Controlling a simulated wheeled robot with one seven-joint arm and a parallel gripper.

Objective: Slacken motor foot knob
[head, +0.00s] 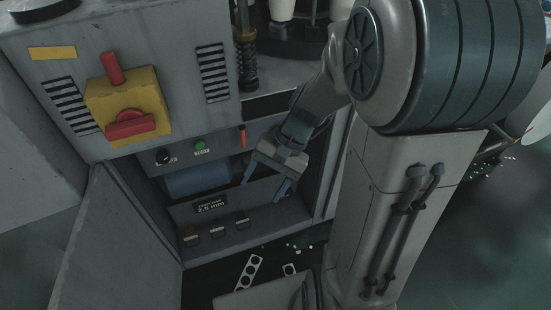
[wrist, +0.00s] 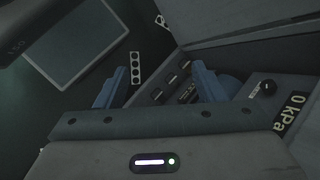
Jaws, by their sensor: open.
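A blue motor body (head: 198,181) lies in the open bay of the grey cabinet and shows partly behind a finger in the wrist view (wrist: 231,85). Below it, a dark label (head: 210,205) sits above a row of three small dark fittings (head: 217,230). They also show in the wrist view (wrist: 171,79), between the fingers. I cannot tell which of them, if any, is the motor foot knob. My gripper (head: 261,190) is open and empty, with blue fingers, in front of the bay's right side. It appears apart from the fittings.
A black knob (head: 163,156) and a green button (head: 199,146) are on the panel above the motor. The cabinet door (head: 118,240) hangs open at left. A yellow-and-red switch (head: 128,104) juts out above. Perforated strips (head: 249,273) lie on the dark floor below.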

